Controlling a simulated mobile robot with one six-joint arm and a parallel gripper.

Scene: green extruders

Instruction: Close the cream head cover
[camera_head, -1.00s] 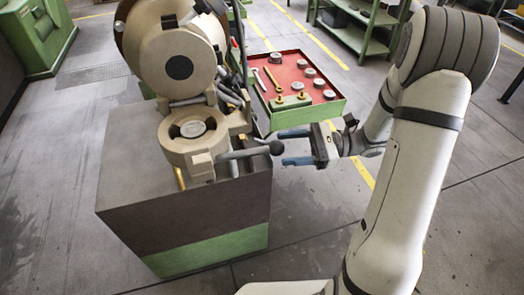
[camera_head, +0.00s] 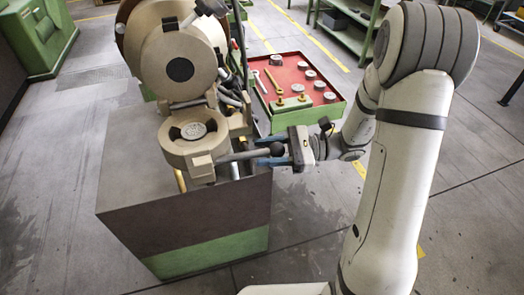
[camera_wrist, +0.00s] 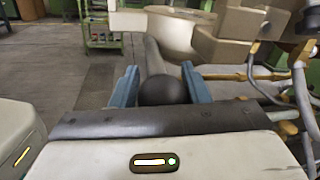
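The cream head cover (camera_head: 180,62) stands tipped up, open, above the cream ring-shaped head base (camera_head: 190,162) with a grey die (camera_head: 193,130) in its middle. A grey lever with a dark ball knob (camera_head: 277,149) sticks out to the right from the base. My gripper (camera_head: 262,152) is at the lever's end, with its blue fingers apart. In the wrist view, the dark ball knob (camera_wrist: 163,91) lies between the two fingers of my gripper (camera_wrist: 160,68). I cannot tell whether they touch it.
The head sits on a brown and green machine block (camera_head: 185,225). A red-lined green tray (camera_head: 282,70) with tools and several metal discs stands behind my gripper. Hoses (camera_head: 230,95) hang beside the cover.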

